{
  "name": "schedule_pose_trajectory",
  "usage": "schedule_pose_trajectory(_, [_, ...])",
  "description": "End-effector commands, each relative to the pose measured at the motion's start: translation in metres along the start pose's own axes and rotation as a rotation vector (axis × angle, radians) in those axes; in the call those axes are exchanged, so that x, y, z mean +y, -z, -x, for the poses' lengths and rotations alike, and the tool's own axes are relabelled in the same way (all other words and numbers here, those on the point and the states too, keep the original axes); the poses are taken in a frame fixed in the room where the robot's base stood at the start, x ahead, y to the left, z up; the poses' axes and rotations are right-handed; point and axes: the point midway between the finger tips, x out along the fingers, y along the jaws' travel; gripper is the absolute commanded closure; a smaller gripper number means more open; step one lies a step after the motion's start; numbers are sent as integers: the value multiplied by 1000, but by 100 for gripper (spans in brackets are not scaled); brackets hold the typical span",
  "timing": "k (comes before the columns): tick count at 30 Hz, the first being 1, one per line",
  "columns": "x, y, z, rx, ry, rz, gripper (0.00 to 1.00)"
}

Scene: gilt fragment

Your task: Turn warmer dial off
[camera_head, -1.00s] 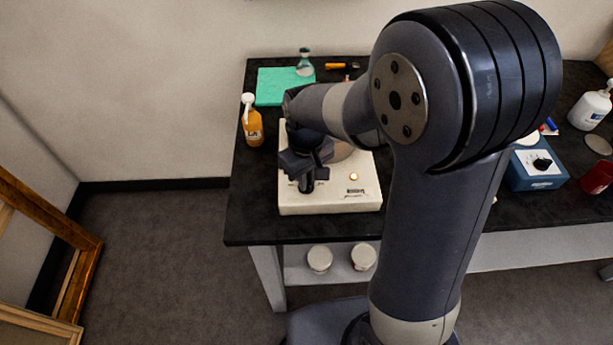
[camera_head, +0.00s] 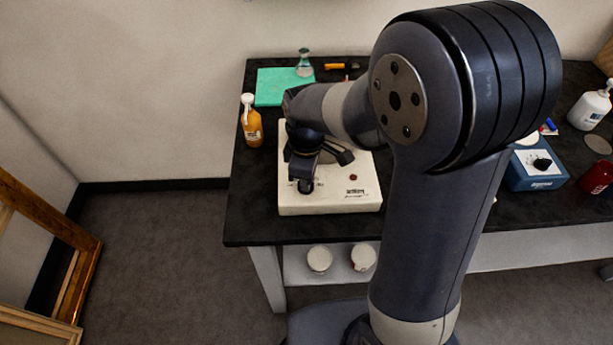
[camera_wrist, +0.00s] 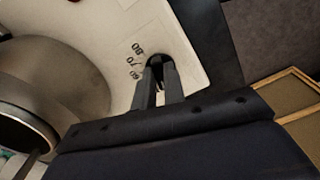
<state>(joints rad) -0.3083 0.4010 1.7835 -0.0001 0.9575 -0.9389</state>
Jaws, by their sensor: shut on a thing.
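The warmer (camera_head: 330,205) is a white, flat box at the left front of the black bench. Its dial (camera_wrist: 156,60) is a small black knob at a corner, with printed numbers beside it in the wrist view. My gripper (camera_wrist: 160,70) is shut on the dial, its two fingers on either side of it. In the head view my gripper (camera_head: 306,186) points down at the warmer's front left and hides most of the dial. The small indicator light (camera_head: 353,177) on the warmer is dark red. Where the dial's pointer sits is hidden by the fingers.
A round metal vessel (camera_wrist: 45,75) sits on the warmer close to my gripper. An orange bottle (camera_head: 251,122), a green mat (camera_head: 275,88) and a glass flask (camera_head: 305,66) stand behind. A blue device (camera_head: 533,170) with a black knob is at right.

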Motion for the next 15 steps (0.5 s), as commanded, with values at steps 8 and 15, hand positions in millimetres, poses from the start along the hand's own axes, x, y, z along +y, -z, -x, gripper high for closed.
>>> schedule_pose_trajectory(8, [0,0,1,1,-1,43,100])
schedule_pose_trajectory(15, [0,0,1,1,-2,45,100])
